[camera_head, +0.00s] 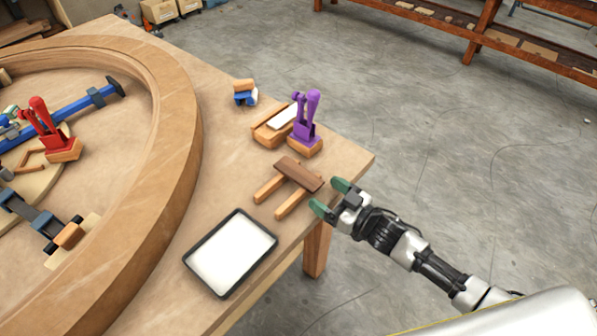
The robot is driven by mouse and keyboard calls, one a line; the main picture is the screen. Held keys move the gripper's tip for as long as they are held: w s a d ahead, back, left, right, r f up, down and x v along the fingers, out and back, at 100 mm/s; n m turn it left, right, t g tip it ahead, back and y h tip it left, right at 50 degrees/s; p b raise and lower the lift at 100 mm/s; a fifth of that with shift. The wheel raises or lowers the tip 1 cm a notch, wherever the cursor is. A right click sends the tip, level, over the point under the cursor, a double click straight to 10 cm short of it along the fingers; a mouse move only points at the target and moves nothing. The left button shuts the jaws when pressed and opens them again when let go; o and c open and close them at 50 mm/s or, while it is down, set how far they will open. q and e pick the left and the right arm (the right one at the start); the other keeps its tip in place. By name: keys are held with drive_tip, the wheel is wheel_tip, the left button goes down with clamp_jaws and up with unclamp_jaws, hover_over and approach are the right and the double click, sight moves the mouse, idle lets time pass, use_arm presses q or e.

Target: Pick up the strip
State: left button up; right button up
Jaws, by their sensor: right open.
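A dark brown wooden strip (299,174) lies across two lighter wooden rails (268,188) near the right edge of the table. My right gripper (328,197) has green fingertips and comes in from the lower right. Its fingers are apart with nothing between them. It is just to the lower right of the strip, close to the strip's near end, and does not appear to touch it. My left gripper is not in view.
A purple clamp (306,128) stands just beyond the strip, beside a wooden block with a white top (283,117). A dark-rimmed tray (207,284) with a white inside lies nearer me. A large curved wooden form (182,150) fills the left, with a red clamp (47,128) inside it.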

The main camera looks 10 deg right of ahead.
sight(298, 174)
drive_tip(key=shift+x, duration=1.15)
drive_tip(key=c, duration=1)
